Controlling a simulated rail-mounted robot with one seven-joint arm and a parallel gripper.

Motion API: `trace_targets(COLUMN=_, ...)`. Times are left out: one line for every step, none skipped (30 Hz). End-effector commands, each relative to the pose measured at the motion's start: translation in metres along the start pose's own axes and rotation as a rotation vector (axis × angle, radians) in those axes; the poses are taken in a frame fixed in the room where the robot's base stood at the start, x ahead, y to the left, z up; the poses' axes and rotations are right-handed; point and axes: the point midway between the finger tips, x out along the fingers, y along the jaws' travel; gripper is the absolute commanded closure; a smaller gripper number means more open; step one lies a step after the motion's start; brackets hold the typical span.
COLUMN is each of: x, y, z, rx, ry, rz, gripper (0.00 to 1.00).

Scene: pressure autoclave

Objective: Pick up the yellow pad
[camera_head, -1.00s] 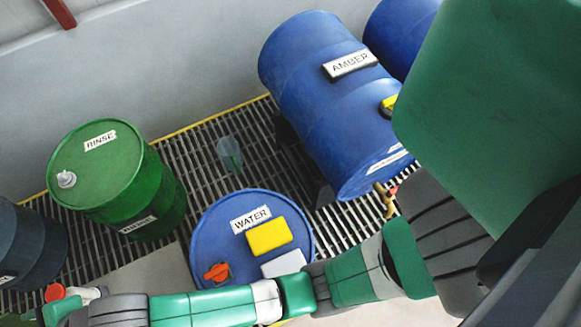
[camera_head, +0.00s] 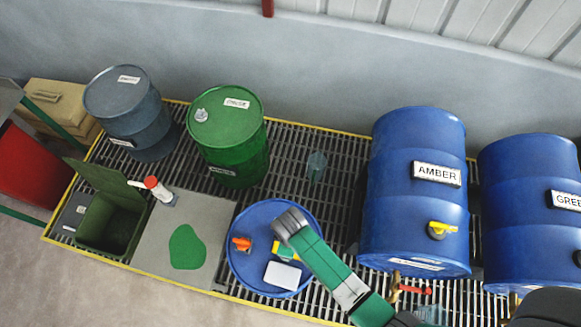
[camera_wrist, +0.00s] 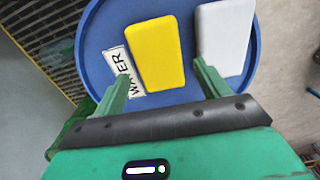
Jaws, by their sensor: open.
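The yellow pad (camera_wrist: 156,54) lies flat on the blue lid of the WATER drum (camera_wrist: 98,36), seen in the wrist view. In the head view my arm covers most of the pad and only a small yellow part (camera_head: 284,252) shows. My gripper (camera_wrist: 162,78) is open, its two green fingers on either side of the pad's near end. The left finger is over the WATER label and the right finger is between the pad and a white pad (camera_wrist: 224,38). I cannot tell how high the fingers are above the lid.
An orange cap (camera_head: 242,244) sits on the same lid. The AMBER drum (camera_head: 415,140) lies to the right with a tap low in front. A green RINSE drum (camera_head: 228,130) stands behind left. A green bin (camera_head: 108,225) and a grey plate with a green spill (camera_head: 187,247) are at left.

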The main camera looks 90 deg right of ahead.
Motion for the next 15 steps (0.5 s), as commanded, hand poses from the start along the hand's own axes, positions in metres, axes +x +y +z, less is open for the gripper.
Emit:
trace_targets(x=0.001, y=0.000, z=-0.001, rx=0.000, ry=0.000, rz=0.000, gripper=0.25)
trace_targets(x=0.004, y=0.001, z=-0.001, rx=0.000, ry=-0.001, rz=-0.001, gripper=0.25)
trace_targets(x=0.011, y=0.001, z=-0.002, rx=0.001, ry=-0.001, rz=-0.001, gripper=0.25)
trace_targets(x=0.017, y=0.002, z=-0.003, rx=0.001, ry=-0.002, rz=-0.001, gripper=0.25)
trace_targets(x=0.023, y=0.002, z=-0.004, rx=0.001, ry=-0.001, rz=-0.001, gripper=0.25)
trace_targets(x=0.030, y=0.003, z=-0.006, rx=0.001, ry=-0.002, rz=-0.001, gripper=0.25)
trace_targets(x=0.036, y=0.003, z=-0.006, rx=0.001, ry=-0.002, rz=-0.001, gripper=0.25)
trace_targets(x=0.040, y=0.003, z=-0.006, rx=0.001, ry=-0.001, rz=-0.001, gripper=0.25)
trace_targets(x=0.045, y=0.003, z=-0.006, rx=0.001, ry=0.000, rz=0.000, gripper=0.25)
trace_targets(x=0.048, y=0.003, z=-0.006, rx=0.001, ry=0.000, rz=0.001, gripper=0.25)
trace_targets(x=0.049, y=0.003, z=-0.006, rx=0.001, ry=0.000, rz=0.000, gripper=0.25)
trace_targets(x=0.051, y=0.003, z=-0.006, rx=0.001, ry=0.001, rz=0.001, gripper=0.25)
trace_targets(x=0.051, y=0.003, z=-0.006, rx=0.000, ry=0.001, rz=0.001, gripper=0.25)
trace_targets(x=0.051, y=0.003, z=-0.006, rx=0.000, ry=0.002, rz=0.001, gripper=0.25)
trace_targets(x=0.051, y=0.003, z=-0.006, rx=0.000, ry=0.002, rz=0.002, gripper=0.25)
